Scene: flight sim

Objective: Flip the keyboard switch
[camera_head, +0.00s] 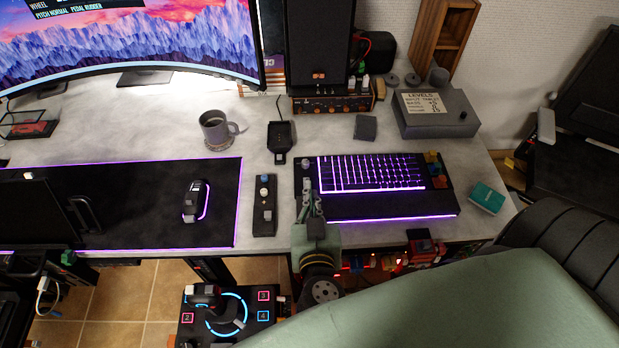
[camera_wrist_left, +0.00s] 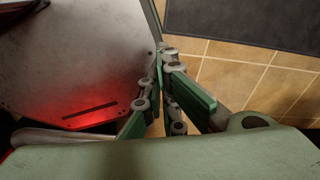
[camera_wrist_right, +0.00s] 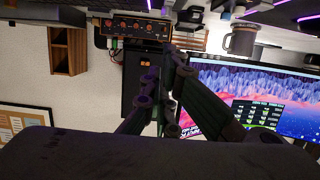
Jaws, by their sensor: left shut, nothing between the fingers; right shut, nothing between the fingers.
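The black keyboard (camera_head: 390,207) with purple-lit keys lies on the right half of the desk. On its left end are a round pale knob (camera_head: 306,163) and a small light-grey part (camera_head: 307,184), which may be the switch; its setting cannot be told. My right gripper (camera_head: 311,197) is shut and empty over the keyboard's left end, just in front of that grey part. Whether they touch is unclear. The right wrist view shows its closed fingers (camera_wrist_right: 174,55), but no keyboard. My left gripper (camera_wrist_left: 163,52) is shut and empty beside a grey panel, over the tiled floor.
A slim control box (camera_head: 264,220) lies left of the keyboard, and a mouse (camera_head: 195,201) on the black mat (camera_head: 130,215). A mug (camera_head: 215,128), a speaker (camera_head: 318,45) and a grey box (camera_head: 430,122) stand behind. A teal item (camera_head: 487,198) is at right.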

